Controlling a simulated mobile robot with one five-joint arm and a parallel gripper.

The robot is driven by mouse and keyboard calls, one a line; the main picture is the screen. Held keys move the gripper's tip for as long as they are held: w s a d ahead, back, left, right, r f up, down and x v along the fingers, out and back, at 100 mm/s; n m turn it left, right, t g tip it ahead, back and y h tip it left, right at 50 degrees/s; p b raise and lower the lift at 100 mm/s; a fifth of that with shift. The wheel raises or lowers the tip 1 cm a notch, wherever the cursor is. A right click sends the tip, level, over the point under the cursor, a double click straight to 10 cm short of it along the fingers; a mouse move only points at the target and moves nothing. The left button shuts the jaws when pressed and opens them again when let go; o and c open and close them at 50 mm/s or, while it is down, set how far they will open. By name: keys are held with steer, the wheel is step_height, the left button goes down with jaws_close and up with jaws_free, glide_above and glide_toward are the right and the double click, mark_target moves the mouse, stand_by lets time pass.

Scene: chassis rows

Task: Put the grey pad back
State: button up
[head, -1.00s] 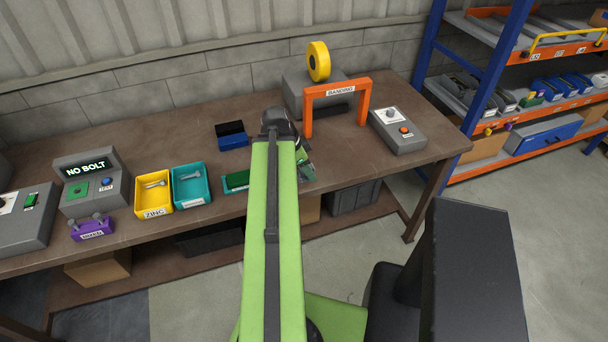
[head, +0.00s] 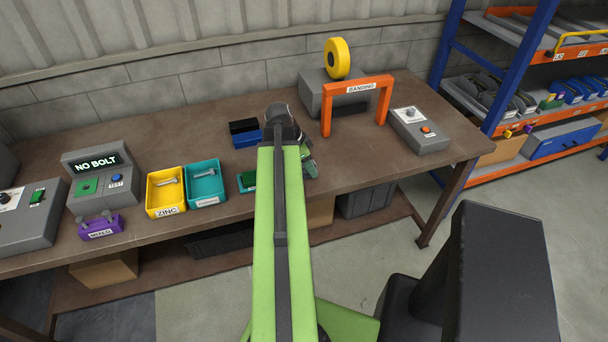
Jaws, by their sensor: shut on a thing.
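My gripper (head: 309,165) shows only as a small part at the right side of my green arm, above the workbench. The arm hides most of it. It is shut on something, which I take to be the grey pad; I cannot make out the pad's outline. A blue block with a black top (head: 245,133) stands on the bench left of the arm. A green flat piece (head: 247,181) lies near the bench's front edge, partly behind the arm.
The workbench (head: 350,165) carries an orange BANDING arch (head: 360,88), a grey control box (head: 420,132), yellow (head: 166,205) and teal (head: 205,195) bins, a NO BOLT tester (head: 100,185) and a purple holder (head: 100,228). A blue-orange shelf rack (head: 475,70) stands at right.

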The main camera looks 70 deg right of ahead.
step_height(320, 180, down, 4)
steer(key=b, duration=0.4)
steer(key=shift+s+f, duration=0.15)
steer(key=shift+f, duration=0.05)
steer(key=shift+w+r, duration=0.2)
steer(key=shift+r, duration=0.05)
steer(key=shift+f, duration=0.15)
steer(key=o, duration=1.2)
steer(key=shift+a+r+p, duration=0.1)
steer(key=shift+r+p, duration=0.35)
steer(key=shift+r, duration=0.2)
steer(key=p+v, duration=1)
steer(key=v, duration=0.1)
steer(key=shift+a, duration=0.15)
